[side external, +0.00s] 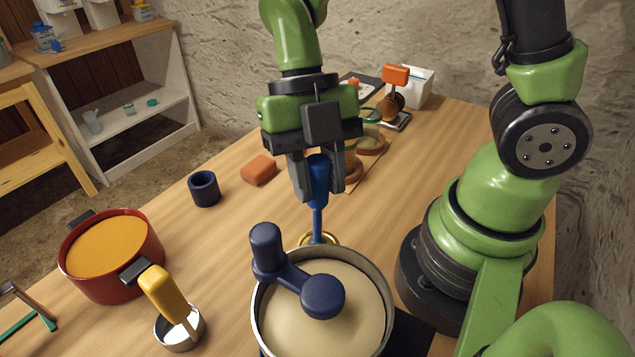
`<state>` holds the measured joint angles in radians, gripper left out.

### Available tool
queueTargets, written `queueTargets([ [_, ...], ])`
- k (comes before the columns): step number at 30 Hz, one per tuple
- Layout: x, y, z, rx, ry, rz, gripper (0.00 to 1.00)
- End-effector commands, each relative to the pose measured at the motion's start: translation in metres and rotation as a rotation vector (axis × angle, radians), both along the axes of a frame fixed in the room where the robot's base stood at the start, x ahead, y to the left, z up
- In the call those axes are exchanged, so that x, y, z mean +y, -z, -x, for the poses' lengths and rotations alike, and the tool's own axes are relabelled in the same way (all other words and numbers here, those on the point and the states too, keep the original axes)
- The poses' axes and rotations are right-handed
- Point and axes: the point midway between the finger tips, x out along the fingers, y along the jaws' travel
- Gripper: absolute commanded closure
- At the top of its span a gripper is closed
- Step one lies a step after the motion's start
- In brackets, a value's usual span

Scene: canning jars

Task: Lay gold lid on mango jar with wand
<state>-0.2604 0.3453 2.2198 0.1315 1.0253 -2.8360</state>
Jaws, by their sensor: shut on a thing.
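My gripper (318,190) is shut on the blue handle of the wand (318,170) and holds it upright, pointing down. The wand's thin blue shaft ends at a gold lid (334,240), just behind the big pot. The pot's rim hides part of the lid, and I cannot tell whether it rests on the table or hangs from the tip. Behind my gripper, to its right, stands a jar with orange-brown contents (353,168), partly hidden; it may be the mango jar. Another jar (371,140) stands just behind it.
A steel pot (388,290) with a dark blue-handled tool across it fills the front. A red pot (110,282), a yellow-handled ladle (163,292), a dark blue cup (204,188) and an orange block (259,170) are to the left. A white box (414,88) stands at the back.

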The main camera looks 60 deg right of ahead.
Motion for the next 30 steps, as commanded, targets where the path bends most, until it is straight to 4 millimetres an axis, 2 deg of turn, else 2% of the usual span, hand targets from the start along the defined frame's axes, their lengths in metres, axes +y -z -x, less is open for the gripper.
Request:
queueTargets([
  [21,0.0,-0.037,0.0,-0.004,0.001,0.0,0.96],
  [30,0.0,-0.039,0.0,-0.001,0.001,0.001,0.96],
])
